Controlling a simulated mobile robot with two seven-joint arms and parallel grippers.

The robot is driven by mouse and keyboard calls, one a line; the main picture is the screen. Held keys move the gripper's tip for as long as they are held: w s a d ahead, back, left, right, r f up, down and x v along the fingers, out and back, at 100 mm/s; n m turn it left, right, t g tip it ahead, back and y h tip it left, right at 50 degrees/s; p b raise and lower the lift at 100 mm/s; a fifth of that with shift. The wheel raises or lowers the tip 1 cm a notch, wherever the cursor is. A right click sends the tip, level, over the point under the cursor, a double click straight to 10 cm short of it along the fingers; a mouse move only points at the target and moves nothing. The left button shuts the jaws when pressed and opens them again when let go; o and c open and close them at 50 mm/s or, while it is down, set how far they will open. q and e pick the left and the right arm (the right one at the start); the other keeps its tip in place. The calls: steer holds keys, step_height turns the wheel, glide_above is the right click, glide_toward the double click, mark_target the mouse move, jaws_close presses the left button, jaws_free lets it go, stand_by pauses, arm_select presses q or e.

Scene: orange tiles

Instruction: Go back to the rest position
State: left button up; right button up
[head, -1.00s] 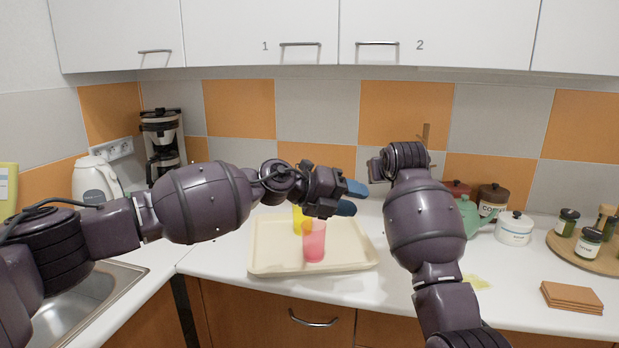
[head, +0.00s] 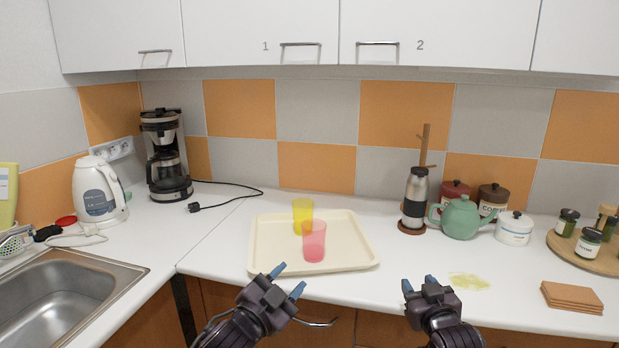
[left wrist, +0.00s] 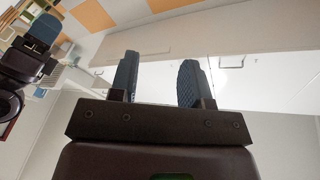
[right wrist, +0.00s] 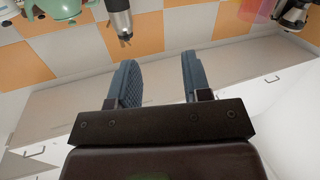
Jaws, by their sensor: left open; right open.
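My left gripper (head: 289,279) is open and empty, low in the head view, in front of the counter's edge below the tray. Its two blue fingers stand apart in the left wrist view (left wrist: 158,82). My right gripper (head: 419,284) is open and empty, low and right of centre in the head view, near the counter's front edge. Its fingers are apart with nothing between them in the right wrist view (right wrist: 160,82). Both forearms come up from the bottom of the head view.
A cream tray (head: 350,255) holds a yellow cup (head: 302,213) and a pink cup (head: 314,243). A green teapot (head: 461,218), a steel grinder (head: 415,195) and canisters stand right. A yellowish stain (head: 469,282) and brown coasters (head: 572,297) lie at front right. The sink (head: 62,300) is left.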

arm_select(q)
steer(key=s+a+f+n+y, duration=0.5)
steer(key=s+a+f+n, duration=0.15)
steer(key=a+f, duration=0.3)
steer(key=s+a+f+n+g+y, duration=0.2)
steer(key=s+a+f, duration=0.4)
steer(key=s+f, duration=0.3)
steer(key=s+a+f+n+g+y, duration=0.3)
steer(key=s+a+f, duration=0.4)
steer(key=s, duration=0.9)
step_height(320, 180, down, 3)
steer(key=shift+s+a+f+n, duration=0.15)
steer(key=shift+a+n, duration=0.1)
steer(key=shift+n, duration=0.2)
arm_select(e)
steer(key=s+d+f+g, duration=0.1)
steer(key=s+f+g, duration=0.1)
steer(key=s+f, duration=0.6)
steer(key=s+d+f+g, duration=0.1)
steer(key=s+f+g, duration=0.1)
steer(key=s+f, duration=0.6)
steer(key=s+d+f+m+g+h, duration=0.1)
steer(key=s+f, duration=0.7)
steer(key=s, duration=1.1)
steer(key=shift+d+g, duration=0.6)
